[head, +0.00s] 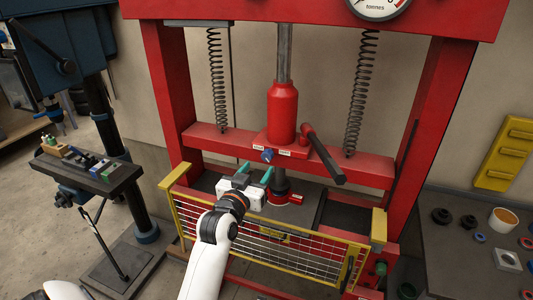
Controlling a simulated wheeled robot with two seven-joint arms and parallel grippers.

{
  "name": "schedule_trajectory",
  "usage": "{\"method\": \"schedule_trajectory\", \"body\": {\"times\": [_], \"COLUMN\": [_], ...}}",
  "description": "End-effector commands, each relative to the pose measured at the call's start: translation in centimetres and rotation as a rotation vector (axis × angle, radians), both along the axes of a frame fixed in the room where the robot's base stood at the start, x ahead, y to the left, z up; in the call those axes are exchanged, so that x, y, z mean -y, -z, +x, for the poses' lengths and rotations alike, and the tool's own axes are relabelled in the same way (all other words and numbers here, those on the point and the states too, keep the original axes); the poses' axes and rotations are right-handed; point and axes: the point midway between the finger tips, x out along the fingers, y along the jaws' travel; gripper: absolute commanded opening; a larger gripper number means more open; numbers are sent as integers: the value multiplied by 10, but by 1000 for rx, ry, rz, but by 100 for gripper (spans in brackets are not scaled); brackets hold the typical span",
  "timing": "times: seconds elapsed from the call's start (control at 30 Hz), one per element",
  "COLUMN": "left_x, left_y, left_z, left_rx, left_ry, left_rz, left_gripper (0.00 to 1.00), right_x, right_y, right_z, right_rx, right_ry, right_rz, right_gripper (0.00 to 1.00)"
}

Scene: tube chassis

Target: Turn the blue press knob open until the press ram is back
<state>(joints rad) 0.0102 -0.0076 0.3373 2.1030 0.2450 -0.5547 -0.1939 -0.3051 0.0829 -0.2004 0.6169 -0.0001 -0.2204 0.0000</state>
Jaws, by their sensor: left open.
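The blue press knob (268,155) sits on the front of the red crossbeam (215,142), between two small white labels, under the red jack cylinder (283,112). The dark press ram (281,182) shows under the crossbeam, just above a round part with red on it on the press bed. My left gripper (256,170) is open, its two green-tipped fingers pointing toward the press just below and in front of the knob. I see nothing between the fingers. Whether a finger touches the knob is hard to tell. My right gripper is out of view.
A yellow-framed mesh guard (290,255) stands across the press front, under my left arm. A black-gripped lever (325,158) sticks out right of the knob. Springs hang on both sides. A workbench (455,262) with loose parts is at right, a drill-press table (85,170) at left.

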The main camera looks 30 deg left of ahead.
Motion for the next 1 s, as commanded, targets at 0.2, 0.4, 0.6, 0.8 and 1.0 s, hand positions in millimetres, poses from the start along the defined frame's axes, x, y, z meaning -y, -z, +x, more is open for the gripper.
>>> {"method": "schedule_trajectory", "body": {"times": [0.2, 0.4, 0.6, 0.8, 1.0], "left_x": [-9, -14, -15, -16, -16], "left_y": [-3, -2, -1, -1, -1], "left_z": [44, 66, 72, 72, 72], "left_rx": [0, 0, 1, 1, 1], "left_ry": [0, 1, 0, 0, 0], "left_rz": [-1, -2, -2, -2, -2], "left_gripper": [52, 52, 52, 50, 18], "right_x": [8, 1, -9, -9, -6], "right_y": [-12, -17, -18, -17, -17], "right_z": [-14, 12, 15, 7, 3], "right_rx": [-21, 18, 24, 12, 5], "right_ry": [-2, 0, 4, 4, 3], "right_rz": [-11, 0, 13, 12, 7], "right_gripper": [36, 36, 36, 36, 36]}}
